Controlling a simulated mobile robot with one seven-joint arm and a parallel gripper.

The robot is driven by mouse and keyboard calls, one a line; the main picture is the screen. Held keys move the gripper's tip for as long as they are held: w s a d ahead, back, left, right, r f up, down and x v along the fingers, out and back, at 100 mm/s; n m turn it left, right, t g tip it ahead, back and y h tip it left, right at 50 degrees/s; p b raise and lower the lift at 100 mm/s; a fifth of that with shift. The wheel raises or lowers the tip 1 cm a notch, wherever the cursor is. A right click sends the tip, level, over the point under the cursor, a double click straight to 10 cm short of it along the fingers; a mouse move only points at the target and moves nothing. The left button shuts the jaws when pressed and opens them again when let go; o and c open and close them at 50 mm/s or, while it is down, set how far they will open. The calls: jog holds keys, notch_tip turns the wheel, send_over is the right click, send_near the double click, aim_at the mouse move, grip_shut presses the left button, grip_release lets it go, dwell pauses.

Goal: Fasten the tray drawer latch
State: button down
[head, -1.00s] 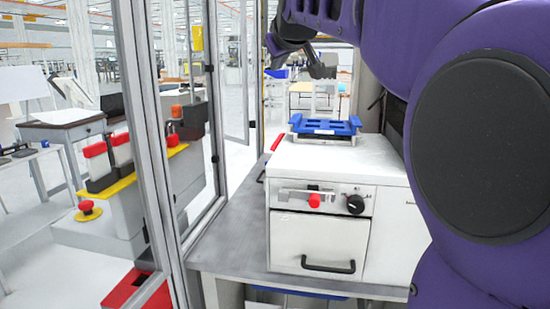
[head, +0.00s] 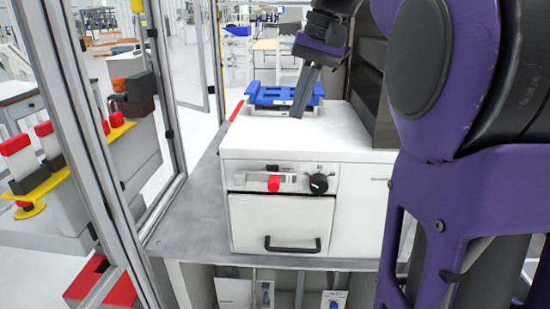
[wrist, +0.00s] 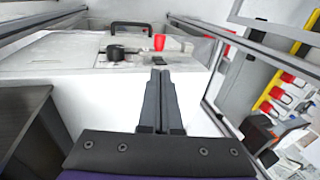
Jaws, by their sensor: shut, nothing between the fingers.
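The tray drawer (head: 280,222) is in the front of a white cabinet, with a black handle (head: 292,245); its front looks flush. Above it is the latch, a metal bar with a red knob (head: 274,183), with a black round knob (head: 319,184) to its right. The red knob (wrist: 159,42) also shows in the wrist view, beyond my fingertips. My gripper (head: 298,113) is shut and empty, pointing down over the cabinet top, behind and above the latch and apart from it. In the wrist view, my gripper (wrist: 162,75) has its fingers together. How the bar engages is too small to tell.
A blue tray-like fixture (head: 285,95) sits on the cabinet top (head: 300,135) beside my fingers. A dark panel (head: 375,95) rises at the right rear. Framed glass panels (head: 110,150) stand at the left. The space before the cabinet front looks clear.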

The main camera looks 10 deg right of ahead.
aim_at(276, 180)
jog(key=shift+s+d, duration=0.1)
jog(key=shift+s, duration=0.2)
jog(key=x, duration=0.7)
jog(key=b+x, duration=0.1)
jog(key=x, duration=0.6)
jog(key=shift+s, duration=0.25)
jog(key=shift+b, duration=0.3)
